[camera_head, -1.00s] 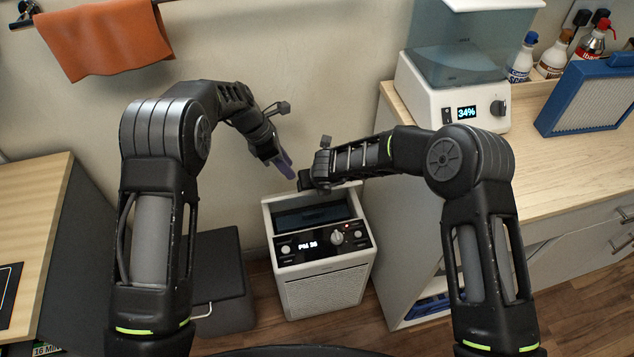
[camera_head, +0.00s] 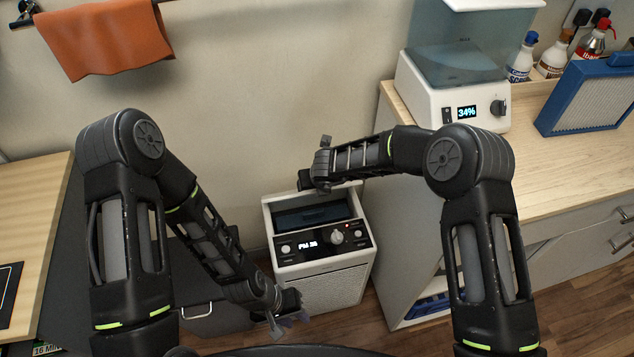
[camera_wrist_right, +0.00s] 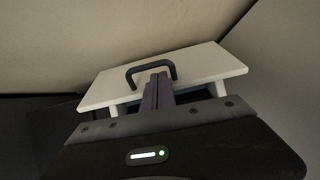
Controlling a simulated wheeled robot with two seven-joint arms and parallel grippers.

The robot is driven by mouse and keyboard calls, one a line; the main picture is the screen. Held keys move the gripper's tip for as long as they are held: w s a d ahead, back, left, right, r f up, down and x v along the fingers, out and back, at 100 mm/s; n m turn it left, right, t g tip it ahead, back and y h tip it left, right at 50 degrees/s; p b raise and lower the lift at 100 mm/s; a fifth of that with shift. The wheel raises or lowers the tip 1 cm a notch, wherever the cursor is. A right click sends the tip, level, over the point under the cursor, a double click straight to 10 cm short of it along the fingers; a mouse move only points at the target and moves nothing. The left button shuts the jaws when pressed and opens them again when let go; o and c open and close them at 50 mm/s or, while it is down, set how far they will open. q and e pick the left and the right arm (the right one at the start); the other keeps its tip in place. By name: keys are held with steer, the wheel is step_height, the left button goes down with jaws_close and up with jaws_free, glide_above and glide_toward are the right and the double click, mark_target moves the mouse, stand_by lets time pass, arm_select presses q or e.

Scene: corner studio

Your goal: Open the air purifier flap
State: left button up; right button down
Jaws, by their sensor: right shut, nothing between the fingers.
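The white air purifier (camera_head: 322,285) stands on the floor with a dark control panel, a lit display and a knob. A dark recess (camera_head: 312,216) shows in its top. In the right wrist view the white flap (camera_wrist_right: 205,65) has a black handle (camera_wrist_right: 150,66), and a dark gap shows under its near edge. How far the flap is raised I cannot tell. My right gripper (camera_wrist_right: 158,88) is shut and empty, its fingers in front of the handle; contact is unclear. In the head view it is at the purifier's back edge (camera_head: 305,181). My left gripper (camera_head: 288,320) is open, low in front of the purifier.
A wooden counter (camera_head: 550,180) with a white appliance (camera_head: 450,98), bottles and a blue-framed filter (camera_head: 590,97) is close on the right. A wooden table (camera_head: 35,200) is on the left. The wall is directly behind the purifier.

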arm_select(q)
steer(key=shift+s+d+r+m, duration=0.25)
steer(key=shift+d+m, duration=0.05)
steer(key=shift+m, duration=0.4)
